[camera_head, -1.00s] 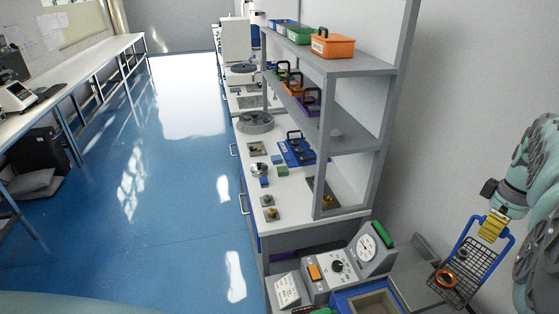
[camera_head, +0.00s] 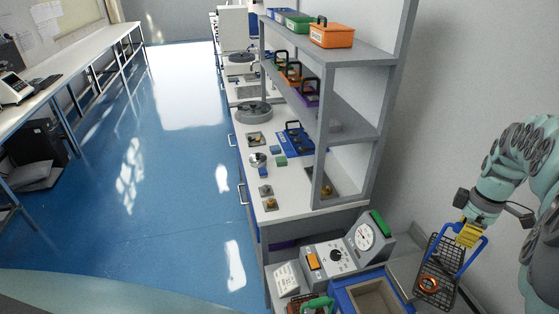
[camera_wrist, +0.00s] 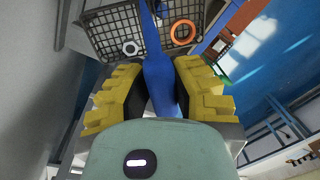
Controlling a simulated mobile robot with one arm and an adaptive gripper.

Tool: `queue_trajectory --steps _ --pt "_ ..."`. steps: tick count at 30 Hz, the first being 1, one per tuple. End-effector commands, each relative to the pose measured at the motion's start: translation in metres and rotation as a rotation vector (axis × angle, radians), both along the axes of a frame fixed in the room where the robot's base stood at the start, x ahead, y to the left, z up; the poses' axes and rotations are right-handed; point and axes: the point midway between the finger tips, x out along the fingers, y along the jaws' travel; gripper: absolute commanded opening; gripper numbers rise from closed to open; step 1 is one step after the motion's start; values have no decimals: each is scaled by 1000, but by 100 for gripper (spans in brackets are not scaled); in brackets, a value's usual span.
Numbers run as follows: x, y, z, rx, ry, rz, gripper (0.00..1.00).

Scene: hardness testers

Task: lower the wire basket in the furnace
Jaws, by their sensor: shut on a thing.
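My gripper (camera_head: 468,235) has yellow fingers and is shut on the blue handle of a dark wire basket (camera_head: 449,278). The basket hangs from the handle, tilted, to the right of the furnace. An orange ring (camera_head: 429,284) lies in the basket. The wrist view shows the blue handle (camera_wrist: 158,70) between the yellow fingers, with the orange ring (camera_wrist: 183,31) and a grey ring (camera_wrist: 131,47) in the basket. The blue-rimmed furnace (camera_head: 344,296) has an open top at the bottom of the head view. Its lower part is cut off.
A grey control unit (camera_head: 335,262) with a dial gauge stands behind the furnace. A grey shelf rack (camera_head: 394,85) and a white bench rise beyond. A wall is close on the right. Blue floor (camera_head: 170,210) lies open to the left.

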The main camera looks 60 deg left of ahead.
Motion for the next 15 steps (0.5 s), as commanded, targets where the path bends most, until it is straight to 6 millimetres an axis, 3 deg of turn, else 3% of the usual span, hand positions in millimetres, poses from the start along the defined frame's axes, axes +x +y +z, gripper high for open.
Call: queue_trajectory --steps 15 --pt "-95 26 -88 -7 13 711 0"
